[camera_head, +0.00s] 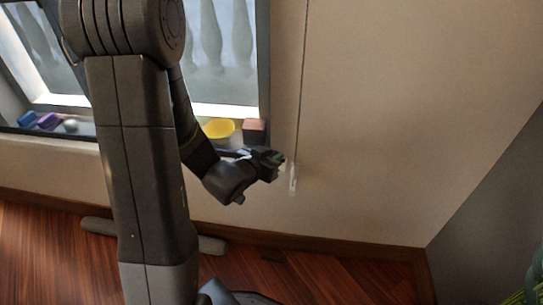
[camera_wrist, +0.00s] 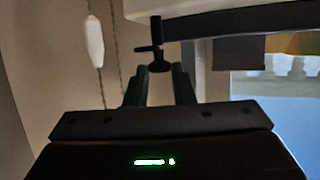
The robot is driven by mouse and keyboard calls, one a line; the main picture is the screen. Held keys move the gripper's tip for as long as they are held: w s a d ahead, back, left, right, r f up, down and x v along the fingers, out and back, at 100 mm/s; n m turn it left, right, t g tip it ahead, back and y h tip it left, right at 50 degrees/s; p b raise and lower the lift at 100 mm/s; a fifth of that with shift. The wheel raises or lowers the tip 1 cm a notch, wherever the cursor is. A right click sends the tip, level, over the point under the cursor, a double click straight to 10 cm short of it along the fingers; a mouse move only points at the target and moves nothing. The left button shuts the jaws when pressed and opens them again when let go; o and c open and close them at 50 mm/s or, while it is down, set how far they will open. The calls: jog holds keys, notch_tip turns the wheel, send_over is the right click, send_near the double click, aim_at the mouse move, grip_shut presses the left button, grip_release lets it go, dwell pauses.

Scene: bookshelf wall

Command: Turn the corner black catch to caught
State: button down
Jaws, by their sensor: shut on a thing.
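The black catch (camera_wrist: 156,32) shows in the wrist view, at the lower corner of the pale window frame. It has an upright stem, a short crossbar and a round knob at its lower end. My gripper (camera_wrist: 161,76) has its two fingers on either side of the knob and is shut on it. In the head view my gripper (camera_head: 279,160) is at the right side of the window, just below sill height. The catch cannot be made out there. Whether it is caught cannot be told.
A cord with a white weight (camera_head: 293,178) hangs close to the right of my gripper; the weight also shows in the wrist view (camera_wrist: 94,41). The wall farther right is bare.

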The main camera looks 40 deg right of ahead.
aim_at(276, 153)
jog(key=shift+s+f+b, duration=0.1)
jog(key=shift+f+b, duration=0.05)
jog(key=shift+b, duration=0.3)
jog(key=n+t+y+p, duration=0.3)
jog(key=n+y, duration=0.1)
jog(key=n, duration=0.1)
jog(key=s+d+n+t+y+p, duration=0.1)
jog(key=n+t+y+p, duration=0.2)
jog(key=n+y+p, duration=0.1)
jog(key=d+r+n+t+y+p, duration=0.1)
jog(key=n+t+y+p, duration=0.2)
jog(key=n+y, duration=0.2)
jog(key=shift+s+d+n+t+y+p, duration=0.2)
jog(key=shift+s+n+t+y+p, duration=0.15)
jog(key=shift+n, duration=0.35)
jog(key=n+y+p, duration=0.1)
jog(key=y+p, duration=0.1)
jog(key=n+y+p, duration=0.1)
jog(key=shift+w+d+f+n, duration=0.1)
jog(key=shift+d+f+n, duration=0.15)
jog(key=shift+f+n, duration=0.05)
